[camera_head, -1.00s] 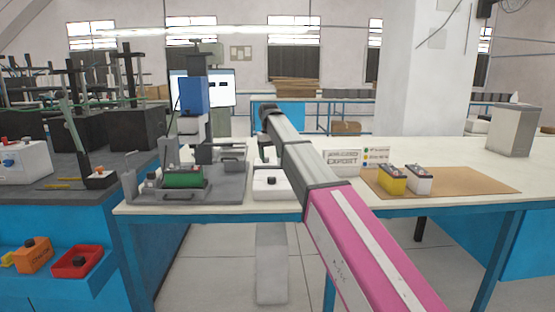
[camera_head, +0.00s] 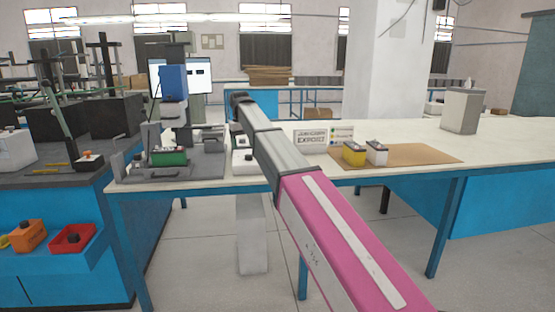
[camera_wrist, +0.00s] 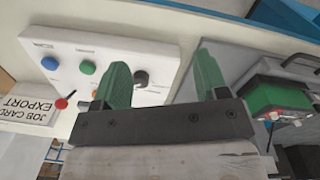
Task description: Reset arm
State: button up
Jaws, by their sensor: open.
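My gripper (camera_wrist: 160,88) shows in the wrist view with its two green fingers apart and nothing between them. It is above a white control box (camera_wrist: 100,68) with blue, green and red controls and a black knob. A green battery (camera_wrist: 275,98) sits in the grey fixture to the right in that view. In the head view my arm reaches forward to the bench, and its far end hides the gripper. The green battery (camera_head: 168,158) sits in the grey fixture (camera_head: 200,170) left of my arm. The white box (camera_head: 243,162) is partly behind my arm.
A grey box (camera_head: 461,110) is at the far right. The red bin (camera_head: 72,238) and orange bin (camera_head: 27,236) hang at the left bench.

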jog(key=s+d+f+m, duration=0.1)
jog(key=s+d+f, duration=0.6)
jog(key=f, duration=0.4)
jog(key=s+d+f+m, duration=0.2)
jog(key=s+d+f, duration=0.2)
jog(key=d+f, duration=0.65)
jog(key=s+d+f+m, duration=0.1)
jog(key=s+d+f, duration=0.6)
jog(key=f, duration=0.4)
jog(key=s+d+f+m, duration=0.1)
jog(key=s+d+f, duration=0.7)
jog(key=s, duration=0.3)
jog(key=shift+d+f+m, duration=0.4)
